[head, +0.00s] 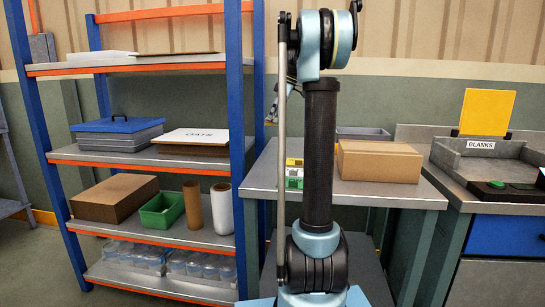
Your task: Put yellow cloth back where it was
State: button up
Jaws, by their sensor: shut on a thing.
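My gripper (272,108) shows only in part, beside my arm's upper link, in front of the wall and above the grey table. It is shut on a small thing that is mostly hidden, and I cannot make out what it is. A little orange-yellow shows at its lower end. I cannot clearly identify a yellow cloth. A flat, upright yellow panel (487,112) stands behind the bin labelled BLANKS at the right; it looks stiff.
A grey table (400,195) carries a cardboard box (379,161), a grey tray (363,133) and small coloured boxes (294,173). A blue-post shelf (238,90) at left holds boxes, a green bin (161,211) and rolls. A counter with the BLANKS bin (470,158) stands right.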

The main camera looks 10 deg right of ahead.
notch_tip(320, 180, down, 13)
jog(key=shift+s+a+f, duration=0.1)
dwell(0.6)
jog(key=o, duration=1)
jog(key=shift+f, duration=0.1)
jog(key=shift+c, duration=0.2)
jog(key=v, duration=1.2)
